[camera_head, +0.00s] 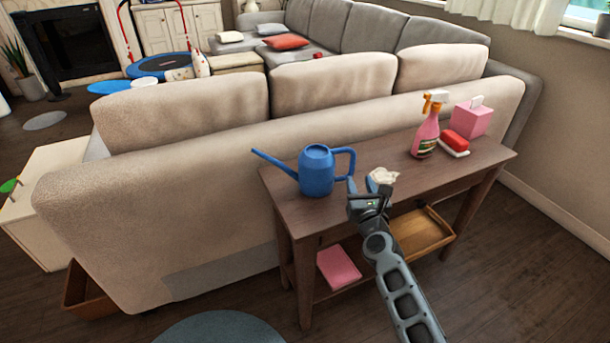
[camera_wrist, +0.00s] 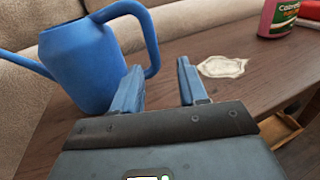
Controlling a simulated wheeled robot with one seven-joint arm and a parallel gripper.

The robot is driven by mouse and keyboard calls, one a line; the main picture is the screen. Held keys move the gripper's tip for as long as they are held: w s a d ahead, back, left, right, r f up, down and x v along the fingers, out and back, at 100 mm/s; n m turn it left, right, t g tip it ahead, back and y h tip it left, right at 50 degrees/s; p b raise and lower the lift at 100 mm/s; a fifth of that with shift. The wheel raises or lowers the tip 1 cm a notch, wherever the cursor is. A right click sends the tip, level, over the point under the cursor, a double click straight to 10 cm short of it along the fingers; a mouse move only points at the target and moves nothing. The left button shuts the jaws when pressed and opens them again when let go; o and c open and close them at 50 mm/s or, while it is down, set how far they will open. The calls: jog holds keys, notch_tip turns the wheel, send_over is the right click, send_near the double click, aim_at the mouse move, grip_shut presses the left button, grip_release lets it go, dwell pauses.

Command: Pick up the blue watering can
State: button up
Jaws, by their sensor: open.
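The blue watering can (camera_head: 316,170) stands upright on the left part of the brown console table, its spout pointing left and its handle on the right. My gripper (camera_head: 367,187) is just right of the can, at the handle side, above the table's front half. In the wrist view the watering can (camera_wrist: 84,65) fills the upper left, with its handle near the left finger. My gripper (camera_wrist: 157,80) is open there, with both fingers apart and nothing between them. I cannot tell whether the left finger touches the handle.
A crumpled white item (camera_head: 382,176) lies just beyond my gripper. A pink spray bottle (camera_head: 428,128), a red and white item (camera_head: 454,142) and a pink tissue box (camera_head: 472,118) stand at the table's right end. The beige sofa (camera_head: 180,195) backs the table (camera_head: 400,155).

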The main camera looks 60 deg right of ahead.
aim_at(353, 168)
jog(key=x, duration=0.2)
jog(key=p+x, duration=0.1)
jog(key=x, duration=0.1)
jog(key=r+x, duration=0.1)
jog(key=x, duration=0.1)
jog(key=shift+w+a+p, duration=0.2)
jog(key=shift+w+p, duration=0.1)
jog(key=shift+w, duration=0.05)
jog(key=shift+w+d+f, duration=0.1)
jog(key=shift+w+d, duration=0.2)
jog(key=shift+c, duration=0.3)
grip_shut()
